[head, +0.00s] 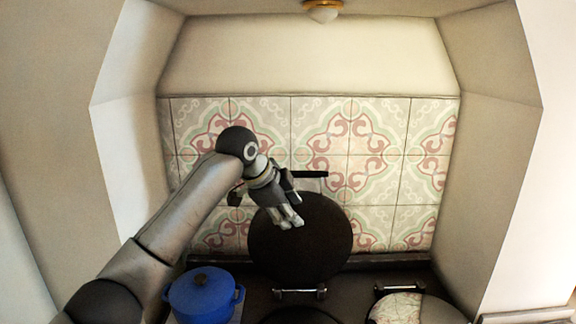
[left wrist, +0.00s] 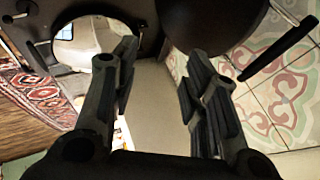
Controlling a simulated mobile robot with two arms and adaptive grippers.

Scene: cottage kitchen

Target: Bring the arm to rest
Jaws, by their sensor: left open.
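My left arm reaches in from the lower left of the head view. Its left gripper (head: 291,220) is in front of the raised round black stove lid (head: 318,250), with its fingers pointing down. In the left wrist view the two fingers of the left gripper (left wrist: 163,62) stand apart with nothing between them. Whether the fingers touch the lid cannot be told. My right gripper is in neither view.
A blue lidded pot (head: 203,299) stands at the lower left, near my forearm. A shiny round lid (head: 398,309) lies on the stove at right. The patterned tile wall (head: 375,150) is behind. Alcove side walls (head: 500,170) bound the space; the upper alcove is clear.

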